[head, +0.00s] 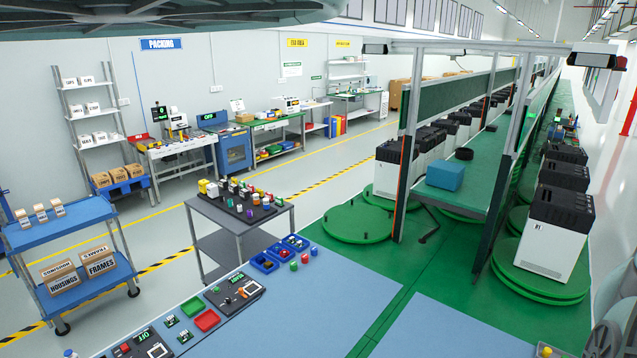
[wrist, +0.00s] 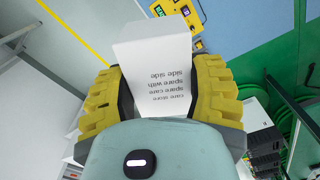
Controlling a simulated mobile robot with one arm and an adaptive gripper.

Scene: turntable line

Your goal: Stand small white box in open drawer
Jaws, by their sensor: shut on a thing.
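The small white box (wrist: 150,55) is in the wrist view, with printed words that read upside down. My gripper (wrist: 163,88) has its two ridged yellow fingers on either side of the box and is shut on it. The box's lower end is hidden behind my gripper's body. Its upper end sticks out past the fingers. My gripper does not show in the head view. I cannot make out an open drawer in either view.
In the wrist view, a yellow panel with small screens (wrist: 185,18) lies beyond the box. In the head view, a grey table with small coloured parts (head: 208,201) stands mid-room. A blue cart (head: 60,232) carries cartons. A green-topped line (head: 480,165) runs at right. Pale floor between is clear.

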